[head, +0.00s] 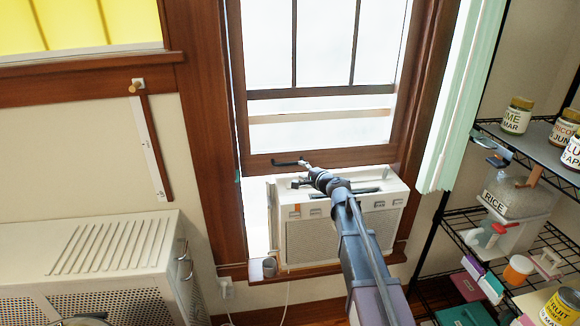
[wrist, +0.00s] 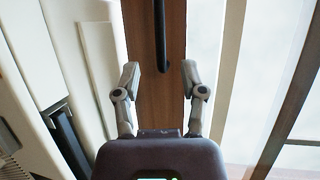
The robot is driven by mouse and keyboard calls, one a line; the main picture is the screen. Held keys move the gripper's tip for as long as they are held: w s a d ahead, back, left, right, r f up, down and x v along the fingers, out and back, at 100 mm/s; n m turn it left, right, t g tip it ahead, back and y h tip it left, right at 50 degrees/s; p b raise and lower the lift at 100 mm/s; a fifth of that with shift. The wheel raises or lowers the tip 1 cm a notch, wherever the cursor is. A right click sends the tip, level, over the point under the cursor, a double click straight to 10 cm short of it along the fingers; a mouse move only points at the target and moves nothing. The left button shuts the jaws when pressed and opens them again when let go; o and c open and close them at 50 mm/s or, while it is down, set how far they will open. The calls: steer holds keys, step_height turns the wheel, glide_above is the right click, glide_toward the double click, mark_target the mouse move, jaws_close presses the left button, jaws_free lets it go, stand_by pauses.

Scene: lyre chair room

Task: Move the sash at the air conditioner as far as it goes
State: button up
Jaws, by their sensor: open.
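The sash (head: 330,160) is a brown wood-framed window panel. Its bottom rail lies just above the air conditioner (head: 340,240), a white box standing in the window opening. A black bar handle (head: 287,163) sits on the rail; in the wrist view the handle (wrist: 160,38) runs up the picture from between my fingertips. My gripper (head: 302,177) is at the rail near the handle. In the wrist view my gripper (wrist: 160,80) is open, with fingers on either side of the brown rail (wrist: 145,100) and the handle's near end between them. Contact cannot be told.
Pale green blinds (head: 455,110) hang at the right of the window. A wire shelf (head: 500,140) with jars is at the right. A white slatted cabinet (head: 110,250) is at the left.

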mark_target(290, 164)
steer(key=b+x, duration=0.1)
steer(key=x, duration=0.7)
steer(key=shift+w+a+f, duration=0.1)
steer(key=shift+w+a, duration=0.1)
jaws_close()
